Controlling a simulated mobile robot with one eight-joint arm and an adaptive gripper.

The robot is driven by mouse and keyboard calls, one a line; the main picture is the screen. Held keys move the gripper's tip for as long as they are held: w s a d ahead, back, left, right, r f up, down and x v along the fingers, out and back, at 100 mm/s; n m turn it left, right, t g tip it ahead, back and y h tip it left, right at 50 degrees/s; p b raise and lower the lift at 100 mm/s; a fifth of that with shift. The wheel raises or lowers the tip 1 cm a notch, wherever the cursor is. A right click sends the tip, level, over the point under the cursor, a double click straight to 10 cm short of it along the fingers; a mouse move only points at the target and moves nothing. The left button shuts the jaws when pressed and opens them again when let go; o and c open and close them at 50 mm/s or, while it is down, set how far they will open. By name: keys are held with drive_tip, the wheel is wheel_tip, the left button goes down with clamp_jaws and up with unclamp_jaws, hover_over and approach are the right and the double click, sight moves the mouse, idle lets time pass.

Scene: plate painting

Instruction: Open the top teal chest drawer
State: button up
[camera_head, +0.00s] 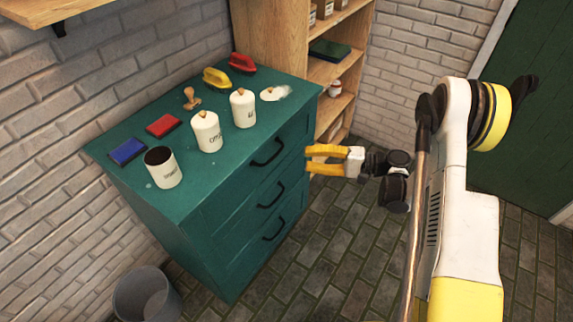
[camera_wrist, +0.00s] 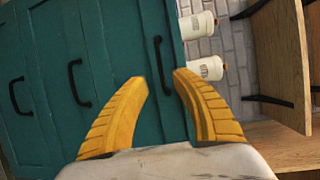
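The teal chest (camera_head: 185,205) has three drawers with black handles, and all look closed. The top drawer's handle (camera_head: 267,152) is on its upper front. My gripper (camera_head: 308,160), with yellow fingers, is open and empty to the right of this handle, apart from it in the head view. In the wrist view, which is turned sideways, the top handle (camera_wrist: 160,64) shows just beyond and between my open fingertips (camera_wrist: 160,76). The middle handle (camera_wrist: 76,83) and bottom handle (camera_wrist: 18,96) lie to its left. No contact with the handle shows.
White canisters (camera_head: 206,132), a blue pad (camera_head: 127,151), a red pad (camera_head: 164,125) and brushes (camera_head: 216,77) stand on the chest top. A wooden shelf (camera_head: 330,70) adjoins the chest's far side. A grey bin (camera_head: 146,295) stands at its near side. The floor in front is clear.

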sight(275, 155)
drive_tip(key=b+x, duration=0.3)
drive_tip(key=x, duration=0.7)
drive_tip(key=shift+w+a, duration=0.15)
drive_tip(key=shift+a, duration=0.2)
clamp_jaws()
